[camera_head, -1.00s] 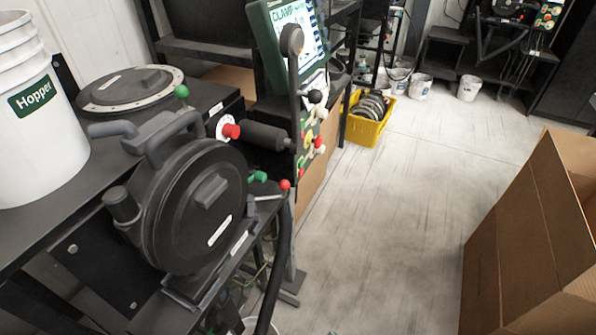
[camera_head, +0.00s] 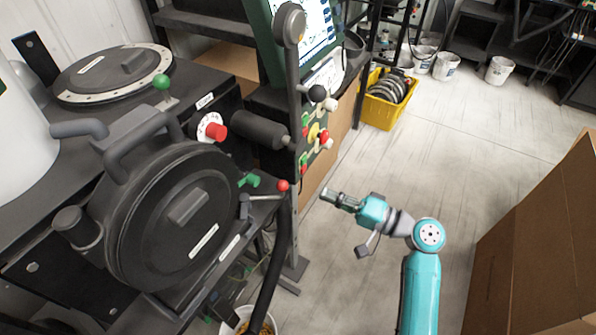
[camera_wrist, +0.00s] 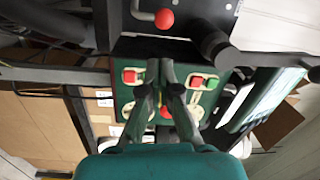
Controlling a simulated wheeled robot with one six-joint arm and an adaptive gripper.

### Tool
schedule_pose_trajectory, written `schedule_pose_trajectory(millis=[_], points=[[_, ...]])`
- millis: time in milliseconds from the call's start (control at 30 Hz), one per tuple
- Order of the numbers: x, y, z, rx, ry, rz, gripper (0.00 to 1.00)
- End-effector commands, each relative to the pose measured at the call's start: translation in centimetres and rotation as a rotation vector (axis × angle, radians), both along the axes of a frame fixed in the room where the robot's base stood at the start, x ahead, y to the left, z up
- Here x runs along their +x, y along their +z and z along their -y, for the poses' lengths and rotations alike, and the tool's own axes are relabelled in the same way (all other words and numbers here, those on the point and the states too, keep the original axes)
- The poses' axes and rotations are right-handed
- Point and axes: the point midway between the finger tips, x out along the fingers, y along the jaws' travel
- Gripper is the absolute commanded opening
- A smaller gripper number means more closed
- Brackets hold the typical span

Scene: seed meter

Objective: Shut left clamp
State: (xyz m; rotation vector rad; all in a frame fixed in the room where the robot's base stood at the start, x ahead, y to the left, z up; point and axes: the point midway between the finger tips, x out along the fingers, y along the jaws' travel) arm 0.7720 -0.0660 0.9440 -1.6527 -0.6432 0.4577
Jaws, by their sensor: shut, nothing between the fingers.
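My gripper (camera_head: 328,196) is shut and empty, in the air to the right of the control panel (camera_head: 313,147). A red button shows between the fingers. I cannot tell whether the fingers touch the panel. The round black machine (camera_head: 150,235) has a grey handle at its top and a red-ball lever (camera_head: 282,185) at its right. Which part is the left clamp is not clear.
A tilted screen (camera_head: 312,40) stands above the panel. A yellow crate (camera_head: 380,115) is on the floor behind. A cardboard box (camera_head: 535,235) stands at the right. A white bucket (camera_head: 25,150) is at the left. Floor between panel and box is open.

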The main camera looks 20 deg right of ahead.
Motion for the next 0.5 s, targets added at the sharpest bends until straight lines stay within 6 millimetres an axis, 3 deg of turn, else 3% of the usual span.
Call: schedule_pose_trajectory(millis=[233,500], points=[[1.1,0.5,-0.8,0.004,0.016,0.008,0.0],[4.4,0.8,-3.7,0.004,0.016,0.009,0.0]])
